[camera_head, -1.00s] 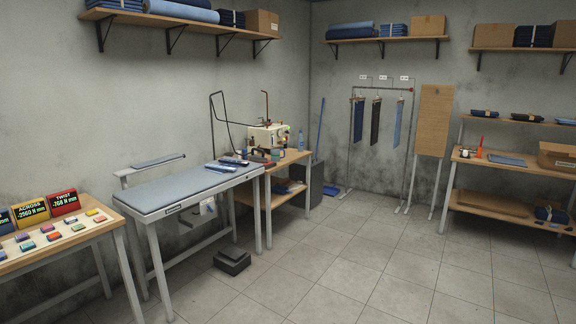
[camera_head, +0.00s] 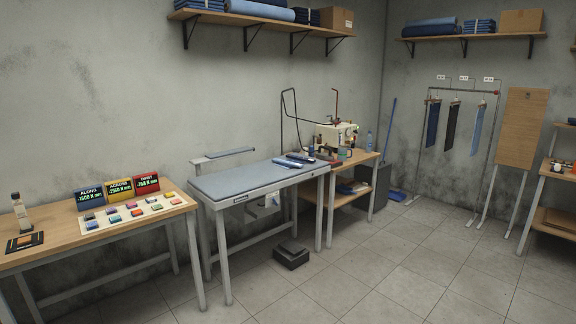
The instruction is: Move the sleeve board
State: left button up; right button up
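The sleeve board (camera_head: 224,154) is a narrow, padded blue-grey board on a pale arm, fixed at the back left of the ironing table (camera_head: 236,200). It stands above the table's grey-blue padded top, close to the wall. Folded blue cloth pieces (camera_head: 293,162) lie on the right part of the table top. Neither of my grippers shows in the head view.
A wooden table (camera_head: 150,219) at left holds signs reading ALONG, ACROSS and TWIST, coloured blocks and a small bottle. A sewing machine (camera_head: 338,135) stands on a bench to the right. A dark pedal (camera_head: 291,256) sits on the floor. The tiled floor in front is clear.

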aim_at(228, 154)
jog(key=i+l+z, duration=0.35)
jog(key=i, duration=0.25)
jog(key=i+z, duration=0.4)
jog(key=i, duration=0.2)
jog(key=i+l, duration=0.15)
jog(key=i, duration=0.85)
jog(key=i+l, duration=0.1)
jog(key=i, duration=0.85)
jog(key=i+l+u, duration=0.1)
jog(key=i+u, duration=0.4)
jog(key=i+l+u, duration=0.25)
jog(key=u, duration=0.25)
jog(key=i+l+u, duration=0.7)
jog(key=l+u, duration=0.25)
jog(key=i+l+u, duration=0.15)
jog(key=l+u, duration=0.2)
jog(key=l, duration=0.25)
jog(key=i+l+u, duration=0.1)
jog(key=l+u, duration=0.3)
jog(key=l, duration=0.2)
